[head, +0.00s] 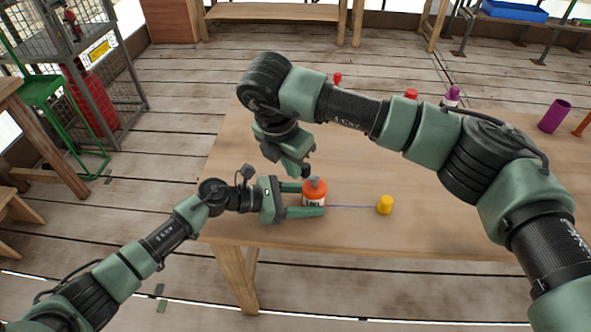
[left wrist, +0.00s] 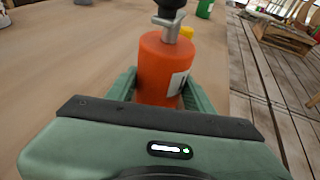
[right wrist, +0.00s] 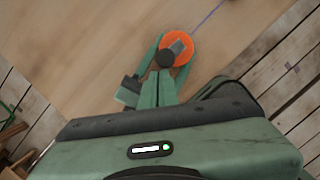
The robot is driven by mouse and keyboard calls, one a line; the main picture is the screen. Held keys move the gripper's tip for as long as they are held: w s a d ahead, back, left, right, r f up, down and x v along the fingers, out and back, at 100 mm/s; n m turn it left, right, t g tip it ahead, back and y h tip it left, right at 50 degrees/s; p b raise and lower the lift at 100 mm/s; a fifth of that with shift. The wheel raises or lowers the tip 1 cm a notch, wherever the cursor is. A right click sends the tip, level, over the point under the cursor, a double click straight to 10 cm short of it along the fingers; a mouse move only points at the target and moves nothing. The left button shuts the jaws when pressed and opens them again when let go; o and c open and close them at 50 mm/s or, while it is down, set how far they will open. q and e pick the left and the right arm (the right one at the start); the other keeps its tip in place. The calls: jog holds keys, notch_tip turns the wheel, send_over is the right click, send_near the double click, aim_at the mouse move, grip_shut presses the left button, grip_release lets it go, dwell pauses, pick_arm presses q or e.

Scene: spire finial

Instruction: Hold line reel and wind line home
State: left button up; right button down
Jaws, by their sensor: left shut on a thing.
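The orange line reel (head: 314,195) with a pale label stands upright near the table's front edge. My left gripper (head: 306,200) is shut on its sides; its green fingers flank the reel in the left wrist view (left wrist: 165,70). A grey crank (left wrist: 170,28) with a black knob (right wrist: 165,57) sits on top. A thin purple line (head: 350,207) runs from the reel to a yellow piece (head: 385,205) on the right. My right gripper (head: 306,172) points down just above the reel; its fingers are close to the knob, but I cannot tell whether they grip it.
The wooden table (head: 240,190) is bare around the reel. Red pieces and a purple-topped bottle (head: 452,96) stand at the back, and a purple cylinder (head: 555,116) at the right. A green stool (head: 45,95) and a wire cage are off to the left.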

jog(key=shift+w+m+g+h, duration=0.4)
jog(key=shift+w+m, duration=1.5)
jog(key=shift+m, duration=0.2)
jog(key=shift+w, duration=0.15)
jog(key=shift+d, duration=0.2)
